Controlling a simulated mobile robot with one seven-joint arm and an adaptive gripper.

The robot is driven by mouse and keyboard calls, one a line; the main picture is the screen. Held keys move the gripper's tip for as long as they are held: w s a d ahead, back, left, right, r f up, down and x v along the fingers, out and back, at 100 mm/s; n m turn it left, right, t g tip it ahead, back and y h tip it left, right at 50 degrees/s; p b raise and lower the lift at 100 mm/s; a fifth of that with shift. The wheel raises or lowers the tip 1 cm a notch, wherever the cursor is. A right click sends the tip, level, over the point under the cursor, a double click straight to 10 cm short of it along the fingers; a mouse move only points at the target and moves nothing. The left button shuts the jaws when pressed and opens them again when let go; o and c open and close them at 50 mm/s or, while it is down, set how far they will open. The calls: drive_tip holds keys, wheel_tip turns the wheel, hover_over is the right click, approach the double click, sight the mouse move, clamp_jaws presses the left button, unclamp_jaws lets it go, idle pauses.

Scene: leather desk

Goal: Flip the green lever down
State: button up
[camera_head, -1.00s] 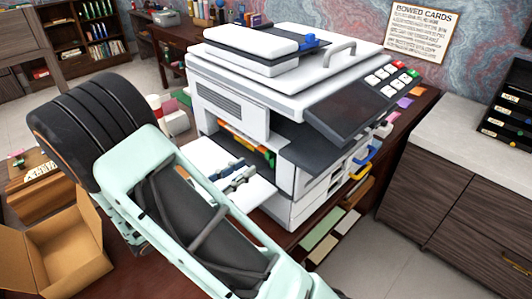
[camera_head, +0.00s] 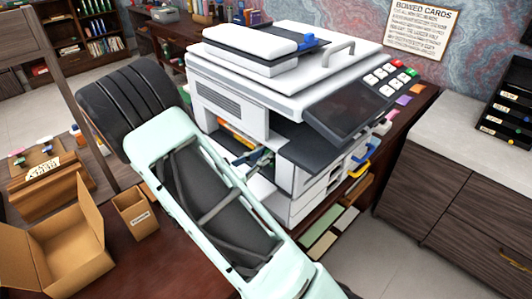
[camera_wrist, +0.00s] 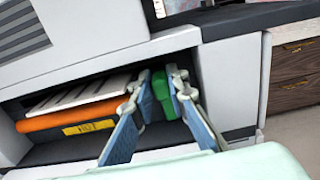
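The green lever (camera_wrist: 162,92) is inside the open bay of the white copier (camera_head: 232,98), near the bay's right side in the wrist view. It appears roughly upright. My gripper (camera_wrist: 160,80) reaches into the bay, with one blue-padded finger on each side of the lever. The fingers are apart, and I cannot tell whether either touches it. In the head view my gripper (camera_head: 257,161) is at the bay opening, and the lever is hard to make out there.
An orange roller (camera_wrist: 75,118) with a yellow label lies left of the lever under a pale slatted part (camera_wrist: 85,92). The bay walls are close around my fingers. An open cardboard box (camera_head: 70,245) and a small carton (camera_head: 134,212) stand at left on the desk.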

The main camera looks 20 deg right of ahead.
clamp_jaws()
drive_tip(key=shift+f, duration=0.1)
drive_tip(key=shift+s+a+f+h+b, duration=0.1)
drive_tip(key=shift+a+f+h+b, duration=0.25)
drive_tip(key=shift+b, duration=0.5)
drive_tip(key=shift+r+t+h+b, duration=0.15)
drive_tip(key=shift+t+h+b, duration=0.15)
drive_tip(key=shift+h+b, duration=0.15)
drive_tip(key=shift+s+r, duration=0.1)
